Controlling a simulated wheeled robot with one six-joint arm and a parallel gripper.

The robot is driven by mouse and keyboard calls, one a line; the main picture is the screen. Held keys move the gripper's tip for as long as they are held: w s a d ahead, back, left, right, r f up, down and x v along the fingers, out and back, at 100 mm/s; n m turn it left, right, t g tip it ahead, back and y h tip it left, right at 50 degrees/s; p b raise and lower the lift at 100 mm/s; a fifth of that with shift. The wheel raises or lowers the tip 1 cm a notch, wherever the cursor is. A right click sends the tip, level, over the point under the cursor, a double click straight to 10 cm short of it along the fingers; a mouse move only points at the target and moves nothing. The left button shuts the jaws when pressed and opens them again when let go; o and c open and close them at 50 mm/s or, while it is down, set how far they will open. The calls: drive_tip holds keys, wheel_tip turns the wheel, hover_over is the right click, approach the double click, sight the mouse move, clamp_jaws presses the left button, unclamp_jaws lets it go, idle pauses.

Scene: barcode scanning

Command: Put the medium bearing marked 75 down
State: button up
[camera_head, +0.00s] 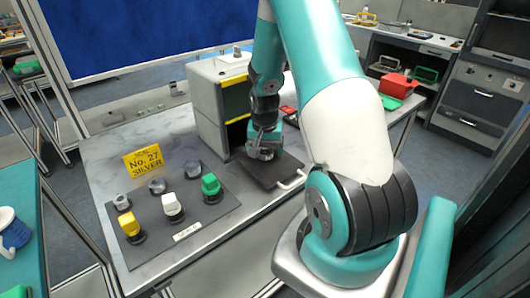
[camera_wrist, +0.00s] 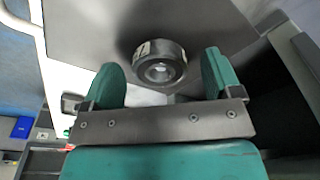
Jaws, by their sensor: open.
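The bearing (camera_wrist: 143,66), a dark ring with a pale centre hole, shows in the wrist view. It lies flat on a dark board (camera_wrist: 95,22). A pale label is on its left side, but its number is too small to read. My gripper (camera_wrist: 163,76) is open, with one green finger to the left of the bearing and one to the right. Gaps show between the bearing and both fingers. The bearing cannot be made out clearly there.
A grey cabinet (camera_head: 207,106) with a yellow-edged opening stands behind the board. To the left, a dark mat (camera_head: 200,222) holds yellow, white and green-topped pieces and several grey ones. A yellow sign (camera_head: 143,162) reads "No. 27 SILVER". Bare table (camera_head: 104,160) shows at left.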

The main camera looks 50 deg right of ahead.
drive_tip(key=c, duration=1.2)
drive_tip(key=shift+o, duration=0.2)
drive_tip(key=shift+r, duration=0.15)
